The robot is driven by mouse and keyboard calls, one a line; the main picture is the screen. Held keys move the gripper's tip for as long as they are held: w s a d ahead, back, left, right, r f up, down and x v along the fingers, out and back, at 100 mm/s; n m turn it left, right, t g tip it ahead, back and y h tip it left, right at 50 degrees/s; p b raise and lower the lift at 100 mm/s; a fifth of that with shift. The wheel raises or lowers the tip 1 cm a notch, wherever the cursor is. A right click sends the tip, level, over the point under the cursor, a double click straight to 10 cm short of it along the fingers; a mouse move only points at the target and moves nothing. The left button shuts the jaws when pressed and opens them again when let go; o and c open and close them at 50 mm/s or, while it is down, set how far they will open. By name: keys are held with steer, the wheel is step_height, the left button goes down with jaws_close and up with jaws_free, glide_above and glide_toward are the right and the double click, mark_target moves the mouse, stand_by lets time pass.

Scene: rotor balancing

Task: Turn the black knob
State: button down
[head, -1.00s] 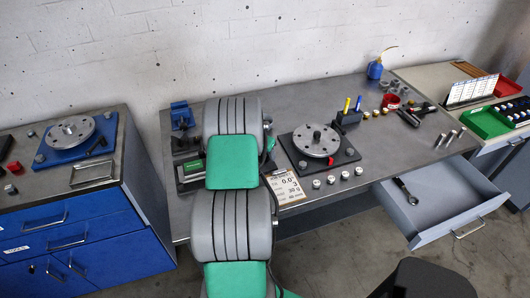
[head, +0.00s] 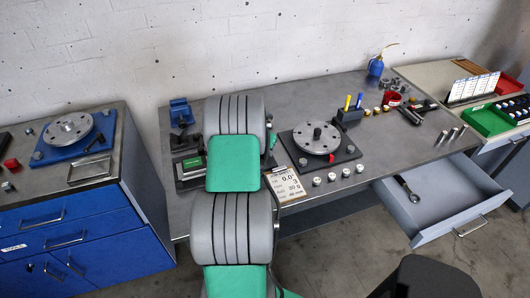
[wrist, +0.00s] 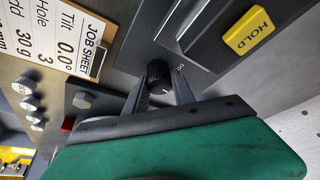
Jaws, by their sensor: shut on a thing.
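The black knob (wrist: 158,72) shows in the wrist view, with a small white mark on its face. It sits on the dark grey front panel (wrist: 128,45) of the instrument. My gripper (wrist: 160,85) has one finger on each side of the knob and is shut on it. Part of the knob's side lies between the fingers. In the head view my own arm hides the knob and my gripper; only part of the instrument (head: 192,164), with a green display, shows left of the arm.
A yellow HOLD button (wrist: 249,31) is near the knob. The job sheet (head: 287,186) lies right of my arm, beside the black rotor stand (head: 348,155) with its disc (head: 317,138). Silver weights (head: 331,177) stand in front. An open drawer (head: 430,207) juts out at right.

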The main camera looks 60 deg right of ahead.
steer(key=shift+f+n+b, duration=0.2)
steer(key=shift+n+b, duration=0.1)
steer(key=shift+n, duration=0.1)
steer(key=shift+r, duration=0.25)
steer(key=c, duration=1.1)
jaws_free()
steer(key=shift+o, duration=0.2)
steer(key=b+v, duration=0.1)
steer(key=v, duration=0.6)
steer(key=shift+a+r, duration=0.2)
steer(key=shift+r, duration=0.15)
steer(key=shift+s, duration=0.1)
